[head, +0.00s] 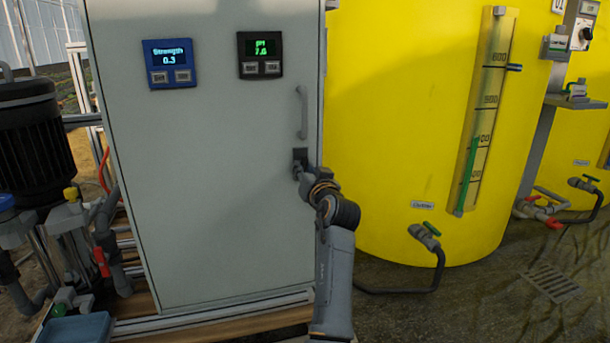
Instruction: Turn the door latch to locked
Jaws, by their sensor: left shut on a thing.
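The grey cabinet door (210,190) is closed. A dark door latch (299,154) sits near its right edge, below a vertical grey handle (302,112). My left gripper (301,172) is at the latch and shut on it. The fingers and wrist cover the lower part of the latch, so its turned position cannot be told. My right gripper is not in view.
A yellow tank (400,130) with a level gauge stands close to the right of the cabinet. A hose and tap (426,236) are low on it. A black motor (35,140) and pipework are at the left. A blue tray (75,329) lies at the lower left.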

